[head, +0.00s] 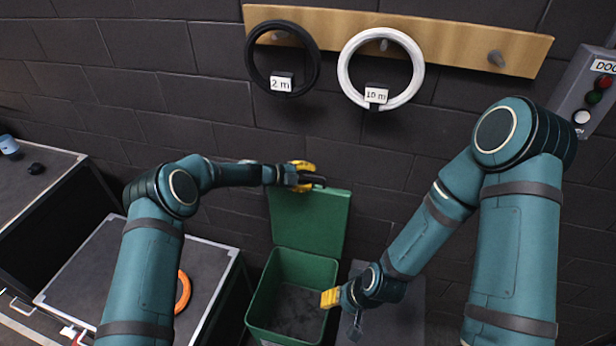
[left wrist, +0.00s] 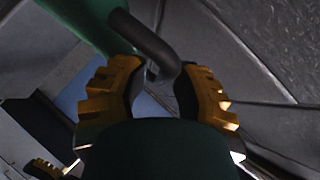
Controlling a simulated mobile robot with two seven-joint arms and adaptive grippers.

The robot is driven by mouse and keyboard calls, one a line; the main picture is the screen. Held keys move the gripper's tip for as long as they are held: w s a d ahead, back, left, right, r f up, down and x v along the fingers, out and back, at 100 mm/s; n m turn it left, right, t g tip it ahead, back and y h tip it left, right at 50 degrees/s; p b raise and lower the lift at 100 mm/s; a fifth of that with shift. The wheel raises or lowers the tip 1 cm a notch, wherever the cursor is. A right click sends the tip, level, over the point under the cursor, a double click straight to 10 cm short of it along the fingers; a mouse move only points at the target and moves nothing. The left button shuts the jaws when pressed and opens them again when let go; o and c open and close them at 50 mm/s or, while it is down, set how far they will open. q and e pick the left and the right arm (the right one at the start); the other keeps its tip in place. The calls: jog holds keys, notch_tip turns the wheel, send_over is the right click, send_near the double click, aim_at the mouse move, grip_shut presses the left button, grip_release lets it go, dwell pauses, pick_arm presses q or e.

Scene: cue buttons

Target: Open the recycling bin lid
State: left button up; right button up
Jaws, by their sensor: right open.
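The green recycling bin (head: 325,265) stands against the wall, and its inside is visible. Its green lid (head: 310,222) stands raised, close to upright, at the back of the bin. The dark lid handle (head: 314,180) is at the lid's top edge. My left gripper (head: 302,178) is at that handle; in the left wrist view its yellow fingers lie on both sides of the bent dark handle (left wrist: 155,45), which fills the gap at the tips. My right gripper (head: 343,298) is open and empty beside the bin's right rim.
A black ring (head: 257,65) and a white ring (head: 345,72) hang on a wooden rack (head: 455,35). A control box (head: 580,85) with buttons is at the far right. An orange ring (head: 184,291) lies on a case (head: 85,275) left of the bin.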

pick_arm(q)
jog(key=v, duration=1.2)
jog(key=shift+s+f, duration=0.1)
jog(key=shift+f, duration=0.05)
jog(key=s+a+f+m+g+y+b, duration=0.3)
jog(key=s+f+m+y+b, duration=0.25)
jog(key=s+f+m, duration=1.25)
jog(key=s+a+f+m+y+b, duration=0.1)
jog(key=s+f+m+b, duration=0.1)
jog(key=s+m, duration=0.5)
jog(key=s+a+f+m+y+b, duration=0.1)
jog(key=s+m, duration=0.7)
jog(key=m, duration=1)
jog(key=shift+s+a+f+t+y+b, duration=0.4)
jog(key=shift+f+b, duration=0.45)
jog(key=shift+f, duration=0.3)
